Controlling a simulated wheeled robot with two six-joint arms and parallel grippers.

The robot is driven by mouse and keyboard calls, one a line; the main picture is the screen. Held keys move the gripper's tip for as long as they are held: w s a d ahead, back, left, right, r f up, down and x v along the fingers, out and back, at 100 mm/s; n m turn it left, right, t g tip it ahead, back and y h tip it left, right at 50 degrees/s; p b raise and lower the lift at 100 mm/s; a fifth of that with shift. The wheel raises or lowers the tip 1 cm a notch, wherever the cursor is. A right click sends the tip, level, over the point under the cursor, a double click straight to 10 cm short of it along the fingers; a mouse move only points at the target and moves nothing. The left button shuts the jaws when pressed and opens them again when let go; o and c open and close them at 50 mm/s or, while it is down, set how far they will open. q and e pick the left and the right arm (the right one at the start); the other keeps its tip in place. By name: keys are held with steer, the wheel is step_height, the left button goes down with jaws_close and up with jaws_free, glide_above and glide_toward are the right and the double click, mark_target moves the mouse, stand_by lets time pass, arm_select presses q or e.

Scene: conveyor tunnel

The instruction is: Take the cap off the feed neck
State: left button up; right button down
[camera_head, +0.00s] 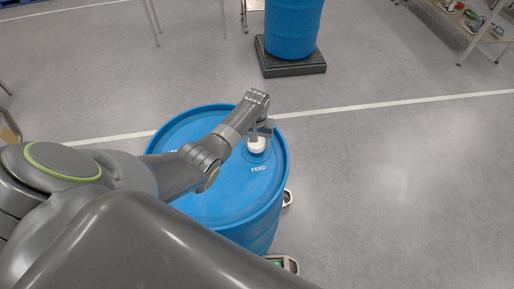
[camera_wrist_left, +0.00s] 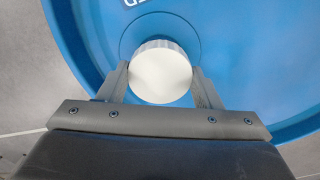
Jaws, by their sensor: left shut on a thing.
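A blue drum (camera_head: 225,200) stands in front of me, with the word FEED printed on its lid. The white ribbed cap (camera_head: 257,146) is at the feed neck near the lid's right side. My left gripper (camera_head: 262,138) reaches over the lid from the left and is shut on the cap. In the left wrist view, the two fingers of my left gripper (camera_wrist_left: 161,84) press on either side of the round white cap (camera_wrist_left: 160,72). The cap hides the neck, so I cannot tell whether it still sits on it. My right gripper is not in view.
Another blue drum (camera_head: 293,25) stands on a dark pallet (camera_head: 291,65) at the back. A shelf table (camera_head: 475,25) with small items is at the far right. The grey floor (camera_head: 410,170) to the right is clear.

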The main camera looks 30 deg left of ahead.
arm_select(q)
steer(key=shift+r, duration=2.5)
